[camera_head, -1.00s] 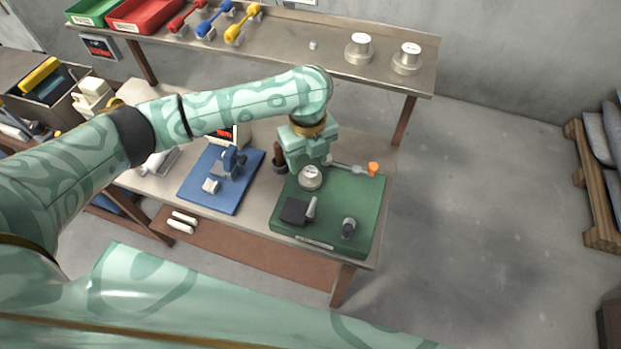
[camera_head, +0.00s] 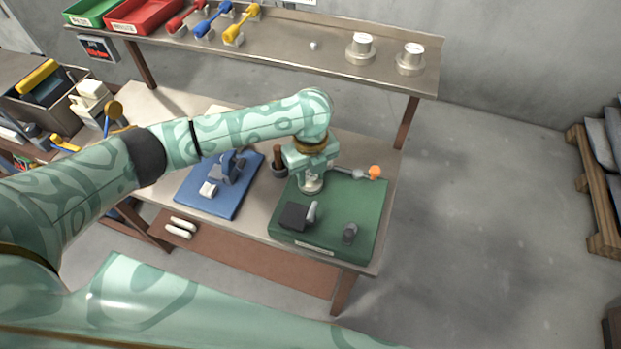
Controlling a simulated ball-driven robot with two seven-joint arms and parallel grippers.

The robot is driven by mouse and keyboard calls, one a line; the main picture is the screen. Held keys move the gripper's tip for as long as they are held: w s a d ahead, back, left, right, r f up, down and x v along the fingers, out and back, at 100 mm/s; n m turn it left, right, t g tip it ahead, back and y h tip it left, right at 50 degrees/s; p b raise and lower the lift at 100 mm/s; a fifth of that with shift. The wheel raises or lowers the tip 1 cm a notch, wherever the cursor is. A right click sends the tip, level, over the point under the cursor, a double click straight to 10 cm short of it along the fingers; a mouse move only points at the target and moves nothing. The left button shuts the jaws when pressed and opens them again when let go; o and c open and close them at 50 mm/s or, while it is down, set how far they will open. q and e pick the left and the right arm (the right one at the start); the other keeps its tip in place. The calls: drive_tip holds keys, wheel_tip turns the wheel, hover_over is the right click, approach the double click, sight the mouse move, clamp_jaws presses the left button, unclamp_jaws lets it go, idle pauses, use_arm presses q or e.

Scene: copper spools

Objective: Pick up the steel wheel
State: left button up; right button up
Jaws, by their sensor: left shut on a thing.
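The steel wheel (camera_head: 311,187), a small round silver piece, is at the back left part of the green mat (camera_head: 358,207) on the workbench. My left gripper (camera_head: 311,182) points down over it and is shut on it. The gripper hides most of the wheel. I cannot tell whether the wheel still touches the mat. My right gripper is out of view.
On the green mat are a dark block (camera_head: 293,216) and a dark grey cylinder (camera_head: 350,233). An orange-tipped tool (camera_head: 375,172) lies behind. A blue mat (camera_head: 190,196) with a grey fixture is left. The shelf (camera_head: 290,48) holds two round steel pieces (camera_head: 361,49) (camera_head: 410,59).

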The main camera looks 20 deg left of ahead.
sight(310, 175)
use_arm(q)
drive_tip(key=shift+r, duration=0.55)
wheel_tip(310, 175, up, 3)
drive_tip(key=shift+f+p, duration=0.15)
drive_tip(key=shift+p, duration=0.65)
drive_tip(key=s+a+r+p, duration=0.1)
drive_tip(key=s+r+p, duration=0.1)
drive_tip(key=s+r, duration=0.2)
drive_tip(key=s+a+r+p, duration=0.1)
drive_tip(key=s+r+p, duration=0.2)
drive_tip(key=s, duration=0.6)
wheel_tip(310, 175, up, 2)
drive_tip(key=shift+s+a+r, duration=0.1)
drive_tip(key=shift+s+a, duration=0.25)
drive_tip(key=shift+s, duration=0.05)
drive_tip(key=shift+p, duration=0.6)
